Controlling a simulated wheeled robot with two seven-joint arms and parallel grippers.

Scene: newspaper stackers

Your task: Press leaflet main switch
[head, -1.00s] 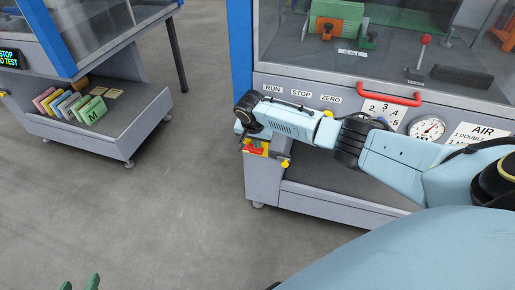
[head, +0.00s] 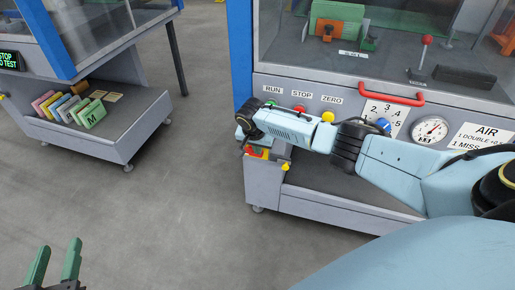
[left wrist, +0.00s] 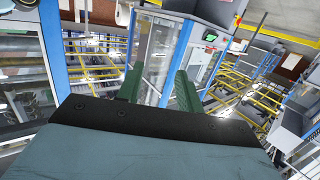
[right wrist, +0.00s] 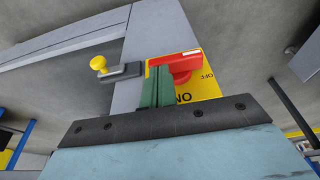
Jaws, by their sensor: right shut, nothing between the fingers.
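The main switch shows in the right wrist view as a red rotary handle (right wrist: 186,64) on a yellow plate (right wrist: 210,84) with ON and OFF lettering. In the head view the yellow plate and red handle (head: 257,153) are at the left corner of the right machine, partly hidden by my right arm. My right gripper (right wrist: 157,82) is shut and empty, its green fingers overlapping the handle's left part. I cannot tell whether they touch it. My left gripper (head: 56,262) is open and empty over the floor at lower left; its parted fingers also show in the left wrist view (left wrist: 158,88).
A yellow-knobbed lever (right wrist: 98,63) juts out beside the switch. The machine's front has RUN, STOP and ZERO labels, a red button (head: 298,108), a yellow button (head: 328,116), a red handle (head: 392,96) and a gauge (head: 429,129). Another machine (head: 95,139) holds colored leaflets at left. Floor between is clear.

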